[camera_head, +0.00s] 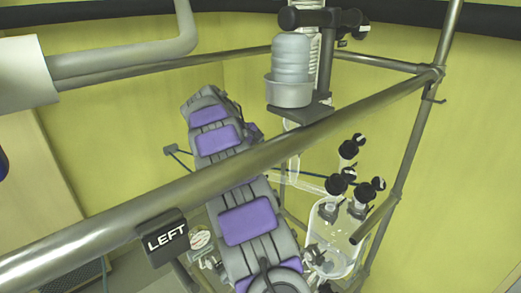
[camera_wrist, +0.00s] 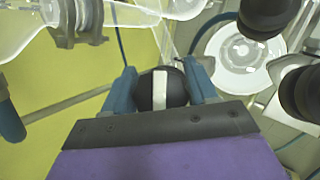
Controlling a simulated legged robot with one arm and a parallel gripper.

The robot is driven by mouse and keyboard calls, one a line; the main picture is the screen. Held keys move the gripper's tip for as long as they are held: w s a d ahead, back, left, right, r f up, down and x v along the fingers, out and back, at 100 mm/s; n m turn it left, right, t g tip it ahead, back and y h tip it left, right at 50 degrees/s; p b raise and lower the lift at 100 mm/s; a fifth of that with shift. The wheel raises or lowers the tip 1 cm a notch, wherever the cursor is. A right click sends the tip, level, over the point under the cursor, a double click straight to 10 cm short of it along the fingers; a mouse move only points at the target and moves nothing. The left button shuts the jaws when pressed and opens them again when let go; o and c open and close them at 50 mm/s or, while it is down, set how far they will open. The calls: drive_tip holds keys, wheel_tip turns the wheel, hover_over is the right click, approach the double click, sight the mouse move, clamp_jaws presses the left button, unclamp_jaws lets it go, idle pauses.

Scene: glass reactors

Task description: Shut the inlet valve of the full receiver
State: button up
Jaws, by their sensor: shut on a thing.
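In the wrist view, my gripper (camera_wrist: 162,85) has its two blue-grey fingers closed on the sides of a round black valve knob (camera_wrist: 178,90). A white stripe on the knob runs up and down in the picture. Clear glass tubing (camera_wrist: 60,18) crosses the upper left. In the head view, a clear glass vessel (camera_head: 336,240) stands at the lower right with several black-knobbed valves (camera_head: 341,183) above it. I cannot tell whether it is full. A black LEFT sign (camera_head: 165,238) hangs on the front rail. My gripper's fingers cannot be made out in the head view.
A metal rail (camera_head: 330,125) crosses diagonally in the head view. A silver pot (camera_head: 290,90) stands on a dark support above the frame.

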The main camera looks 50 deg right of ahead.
drive_tip(key=m+y, duration=0.1)
drive_tip(key=m+y+p, duration=0.1)
drive_tip(key=m+p, duration=0.1)
drive_tip(key=m, duration=0.1)
drive_tip(key=shift+w+a+r+y, duration=0.15)
drive_tip(key=shift+a+y, duration=0.1)
drive_tip(key=shift+y, duration=0.15)
drive_tip(key=m+t+y+p, duration=0.1)
drive_tip(key=m+y+p, duration=0.1)
drive_tip(key=m, duration=0.2)
drive_tip(key=shift+a, duration=0.15)
drive_tip(key=m+y, duration=0.1)
drive_tip(key=m+t+p, duration=0.1)
drive_tip(key=m+y+p, duration=0.1)
drive_tip(key=shift+w+a+f+m+t+y, duration=0.2)
drive_tip(key=shift+f+m+t+y, duration=0.1)
drive_tip(key=shift+m, duration=0.1)
drive_tip(key=shift+a+m+t+y, duration=0.1)
drive_tip(key=shift+m+t+y, duration=0.65)
drive_tip(key=shift+m, duration=0.75)
drive_tip(key=shift+t, duration=0.25)
drive_tip(key=o, duration=1)
drive_tip(key=shift+w+f+h, duration=0.1)
drive_tip(key=shift+w+h, duration=0.1)
drive_tip(key=shift+h, duration=0.05)
drive_tip(key=shift+c, duration=0.2)
drive_tip(key=shift+s, duration=0.15)
